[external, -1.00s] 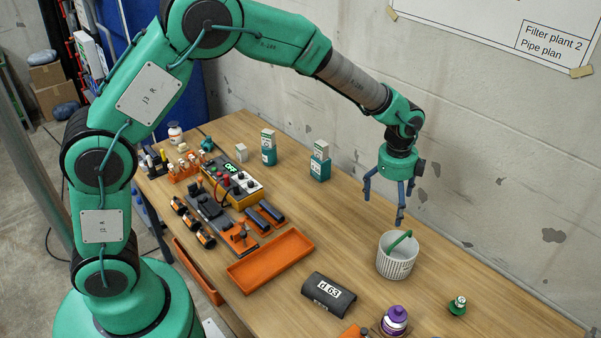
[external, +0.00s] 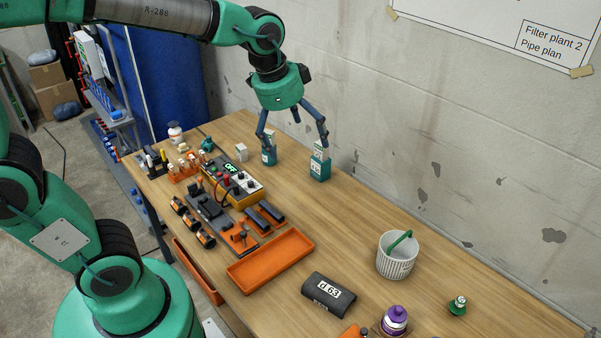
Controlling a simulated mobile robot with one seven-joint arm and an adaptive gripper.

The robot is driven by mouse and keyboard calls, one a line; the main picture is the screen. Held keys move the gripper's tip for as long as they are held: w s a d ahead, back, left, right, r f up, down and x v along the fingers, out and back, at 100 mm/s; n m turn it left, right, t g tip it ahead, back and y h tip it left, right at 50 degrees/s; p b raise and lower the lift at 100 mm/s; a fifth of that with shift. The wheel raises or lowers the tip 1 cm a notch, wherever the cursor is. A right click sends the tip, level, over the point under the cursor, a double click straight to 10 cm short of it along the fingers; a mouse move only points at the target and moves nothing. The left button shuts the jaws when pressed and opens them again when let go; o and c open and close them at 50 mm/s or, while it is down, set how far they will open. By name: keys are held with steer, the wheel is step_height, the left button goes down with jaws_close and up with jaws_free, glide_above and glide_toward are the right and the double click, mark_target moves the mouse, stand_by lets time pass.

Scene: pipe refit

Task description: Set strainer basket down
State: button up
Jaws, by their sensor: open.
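The strainer basket (external: 395,263) is a white ribbed basket with a green handle. It stands upright on the right part of the wooden table. My gripper (external: 294,142) is open and well away from it, up and to the left, near the back of the table.
An empty orange tray (external: 270,262) lies at the front middle, with a dark part labelled d 63 (external: 328,292) beside it. A purple-capped jar (external: 394,320) and a small green item (external: 457,305) are near the basket. A control box (external: 233,184) and tools crowd the left.

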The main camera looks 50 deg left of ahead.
steer(key=s+a+n+t, duration=0.1)
steer(key=s+a+n, duration=0.2)
steer(key=s, duration=0.6)
steer(key=s+a+r+n+t, duration=0.1)
steer(key=s+a+n, duration=0.2)
steer(key=s, duration=0.6)
steer(key=shift+s+a+n, duration=0.15)
steer(key=shift+s+n, duration=0.2)
steer(key=shift+n, duration=0.65)
